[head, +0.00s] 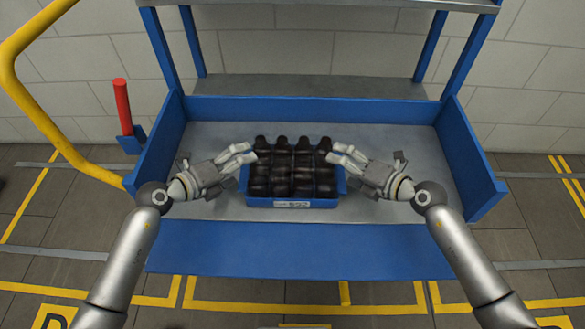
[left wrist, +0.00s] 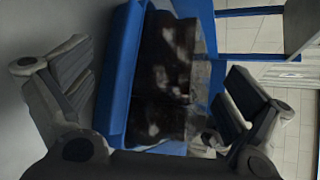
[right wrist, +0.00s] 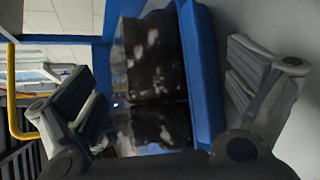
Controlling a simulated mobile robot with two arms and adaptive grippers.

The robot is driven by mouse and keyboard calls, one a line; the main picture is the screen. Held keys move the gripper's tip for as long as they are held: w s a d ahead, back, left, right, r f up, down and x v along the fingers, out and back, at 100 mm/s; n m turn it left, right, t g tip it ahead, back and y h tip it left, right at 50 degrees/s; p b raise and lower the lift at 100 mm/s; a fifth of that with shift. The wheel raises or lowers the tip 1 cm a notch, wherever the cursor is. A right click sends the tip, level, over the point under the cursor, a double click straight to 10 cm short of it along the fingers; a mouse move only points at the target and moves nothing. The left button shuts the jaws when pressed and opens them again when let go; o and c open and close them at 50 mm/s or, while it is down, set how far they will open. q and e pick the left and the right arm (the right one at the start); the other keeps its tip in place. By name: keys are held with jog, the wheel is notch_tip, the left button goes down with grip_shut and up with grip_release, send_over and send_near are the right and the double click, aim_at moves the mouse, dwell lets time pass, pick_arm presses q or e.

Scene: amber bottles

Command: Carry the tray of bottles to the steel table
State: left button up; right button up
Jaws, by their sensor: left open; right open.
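The blue tray (head: 292,202) of dark bottles (head: 292,170) sits on the grey deck of a blue-framed cart or bench. Several bottles stand in rows in it, and a white label is on its front. My left gripper (head: 247,154) is open at the tray's left end. My right gripper (head: 335,154) is open at its right end. In the left wrist view the tray's blue wall (left wrist: 118,75) lies between the spread fingers. In the right wrist view the tray's wall (right wrist: 203,75) also lies between the spread fingers. I cannot tell whether any finger touches the tray. No steel table is clearly identifiable.
The blue-framed bench has raised side panels (head: 468,155), a low back rail (head: 310,109) and an upper shelf (head: 320,4). A yellow rail (head: 30,105) and a red post (head: 122,107) stand at the left. The deck is bare on both sides of the tray.

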pick_arm(q)
jog(key=shift+w+d+f, duration=0.2)
jog(key=shift+w+d, duration=0.15)
pick_arm(e)
jog(key=shift+w+a+f, duration=0.15)
jog(key=shift+w+a, duration=0.2)
pick_arm(q)
jog(key=c, duration=2.1)
pick_arm(e)
jog(key=c, duration=2.1)
pick_arm(q)
jog(key=shift+r, duration=0.25)
